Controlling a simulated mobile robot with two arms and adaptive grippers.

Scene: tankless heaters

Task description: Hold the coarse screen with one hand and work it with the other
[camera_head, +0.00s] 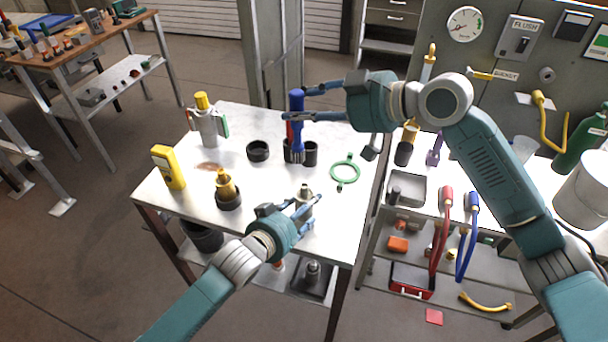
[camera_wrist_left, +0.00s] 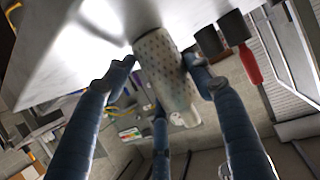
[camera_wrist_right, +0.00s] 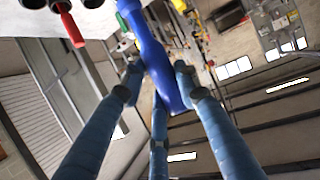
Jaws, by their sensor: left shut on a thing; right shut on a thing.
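The coarse screen (camera_wrist_left: 168,80) is a pale, perforated cylinder. It also shows in the head view (camera_head: 305,192), near the front right of the white table. My left gripper (camera_head: 303,212) is shut around it, fingers on both sides. My right gripper (camera_head: 298,115) is shut on a blue-handled brush (camera_head: 297,102), upright at the back of the table. Its handle fills the middle of the right wrist view (camera_wrist_right: 155,60). The brush's lower end is by the black cups, and whether it is inside one or clear of it I cannot tell.
Black cups (camera_head: 310,153) stand behind the screen, with a red-handled tool (camera_wrist_right: 70,25) among them. A green ring (camera_head: 345,172) lies to the right. A yellow bottle (camera_head: 168,167), a brass fitting in a black cup (camera_head: 228,198) and a grey canister (camera_head: 207,125) stand left.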

